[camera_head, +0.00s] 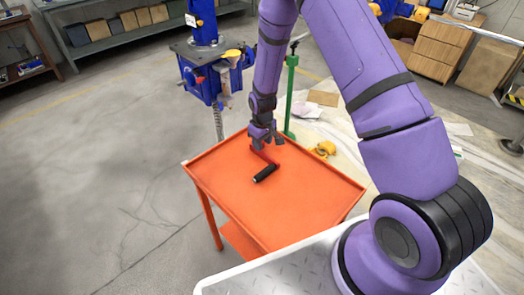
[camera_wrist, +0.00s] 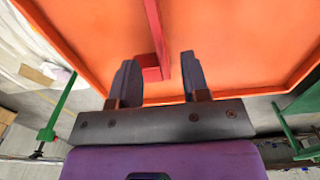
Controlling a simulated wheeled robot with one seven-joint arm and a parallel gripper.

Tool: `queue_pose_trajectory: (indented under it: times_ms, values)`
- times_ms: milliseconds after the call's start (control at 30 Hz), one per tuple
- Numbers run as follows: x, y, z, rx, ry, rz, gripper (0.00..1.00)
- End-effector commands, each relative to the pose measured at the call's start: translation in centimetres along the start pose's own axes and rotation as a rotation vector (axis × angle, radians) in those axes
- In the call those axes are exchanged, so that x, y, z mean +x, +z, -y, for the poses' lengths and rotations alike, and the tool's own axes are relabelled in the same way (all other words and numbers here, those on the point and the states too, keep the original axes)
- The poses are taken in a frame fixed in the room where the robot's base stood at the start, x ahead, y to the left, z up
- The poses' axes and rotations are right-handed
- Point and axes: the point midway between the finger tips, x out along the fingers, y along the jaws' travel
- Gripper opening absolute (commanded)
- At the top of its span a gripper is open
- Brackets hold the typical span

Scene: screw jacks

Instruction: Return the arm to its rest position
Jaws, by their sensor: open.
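My gripper (camera_head: 265,142) hangs low over the far side of the orange table (camera_head: 255,212), pointing down. Its two fingers (camera_wrist: 158,78) are apart and the jaws are open. A crank handle lies on the table, with a black grip (camera_head: 265,173) and a red arm (camera_wrist: 153,30). In the wrist view the red arm's bent end shows between the fingers, with a gap on each side. The black grip is outside the wrist view. My purple arm reaches across the right of the head view and hides part of the floor behind it.
A blue screw jack (camera_head: 203,80) stands just beyond the table's far left corner. A green post (camera_head: 291,95) stands behind the table, close to my gripper. A yellow object (camera_head: 324,149) lies beyond the table's right edge. The floor at left is clear.

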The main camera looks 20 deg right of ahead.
Motion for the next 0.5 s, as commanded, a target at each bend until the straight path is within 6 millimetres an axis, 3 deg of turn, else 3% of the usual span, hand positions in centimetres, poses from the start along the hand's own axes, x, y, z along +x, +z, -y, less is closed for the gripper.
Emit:
queue_pose_trajectory:
  times_ms: [200, 500]
  values:
    - [-3.1, 0.0, 0.0, 0.0, 0.002, -0.005, 0.42]
    - [-4.3, 0.0, 0.0, 0.0, 0.002, -0.005, 0.42]
